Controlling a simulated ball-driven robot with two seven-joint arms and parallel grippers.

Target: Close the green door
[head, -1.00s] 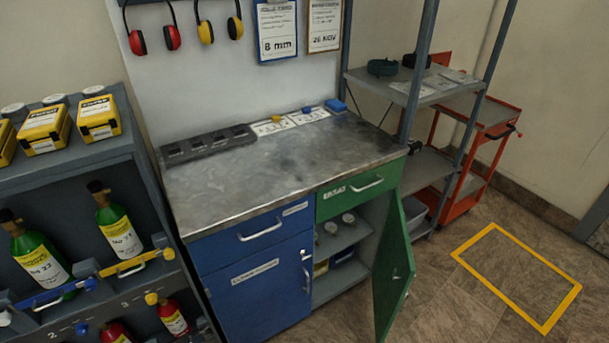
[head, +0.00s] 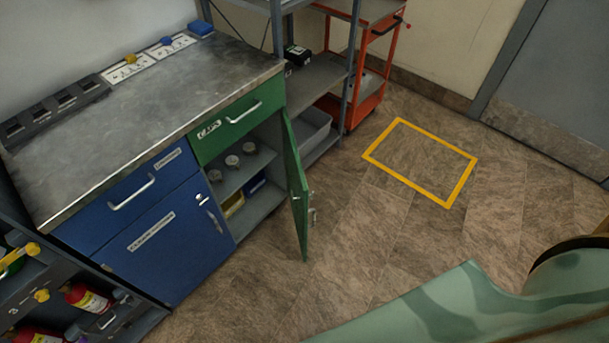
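The green door (head: 296,190) of the workbench cabinet stands open, swung out toward the floor on the right side of the cabinet. A metal handle or latch (head: 312,214) shows near its free edge. Inside the open compartment, a shelf (head: 235,172) holds several small round items, with a yellow box (head: 233,206) and a blue box (head: 255,183) below. Above the opening, the green drawer (head: 238,122) is shut. Neither of my grippers is in view.
The blue door (head: 170,250) and blue drawer (head: 135,195) are shut. A shelving rack (head: 320,80) and an orange cart (head: 364,100) stand beyond the bench. The floor around the yellow-taped rectangle (head: 375,160) is clear. A camouflage-green surface (head: 470,300) fills the lower right.

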